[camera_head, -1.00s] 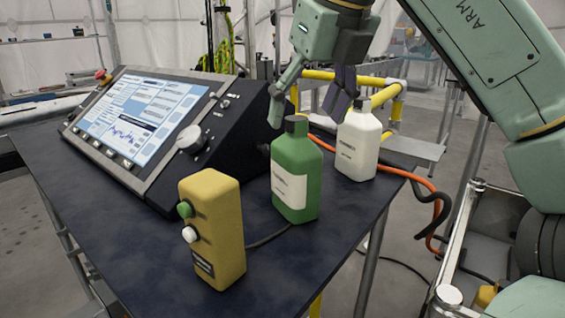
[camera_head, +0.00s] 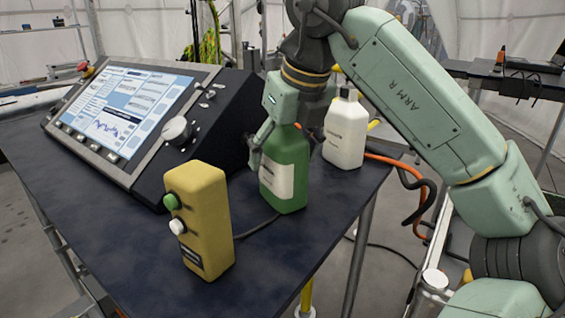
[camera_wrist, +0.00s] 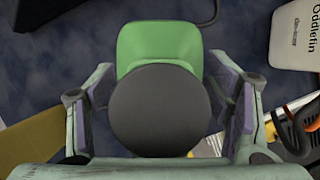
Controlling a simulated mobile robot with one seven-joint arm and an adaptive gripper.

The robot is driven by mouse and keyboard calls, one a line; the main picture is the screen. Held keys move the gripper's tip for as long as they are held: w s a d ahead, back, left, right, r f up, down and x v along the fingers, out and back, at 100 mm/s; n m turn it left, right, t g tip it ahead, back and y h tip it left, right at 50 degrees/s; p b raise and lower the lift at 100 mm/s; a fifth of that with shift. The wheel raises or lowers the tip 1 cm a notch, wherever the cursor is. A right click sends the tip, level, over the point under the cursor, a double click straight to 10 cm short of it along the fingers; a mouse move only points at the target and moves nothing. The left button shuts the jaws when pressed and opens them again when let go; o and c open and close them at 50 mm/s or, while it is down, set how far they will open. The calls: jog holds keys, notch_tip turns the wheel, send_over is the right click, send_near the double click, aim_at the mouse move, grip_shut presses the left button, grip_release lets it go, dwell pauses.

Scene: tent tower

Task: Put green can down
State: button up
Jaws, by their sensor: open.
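The green can (camera_head: 287,172) is a green bottle with a white label and a black cap, standing upright on the dark table (camera_head: 130,222). My gripper (camera_head: 282,142) is open and reaches down over its top, with one finger at its left side. In the wrist view, my gripper (camera_wrist: 160,95) has its fingers on both sides of the can (camera_wrist: 160,42), whose round black cap (camera_wrist: 158,110) is close below the camera. Small gaps seem to show beside the can, but contact lower down cannot be told. In the head view the gripper hides the cap.
A white bottle (camera_head: 346,135) stands close behind and right of the can. A yellow button box (camera_head: 200,220) stands at the front left. A black console with a screen (camera_head: 130,105) fills the table's back left. The table's right edge is near the can.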

jog(key=shift+c, duration=0.2)
grip_shut()
dwell(0.7)
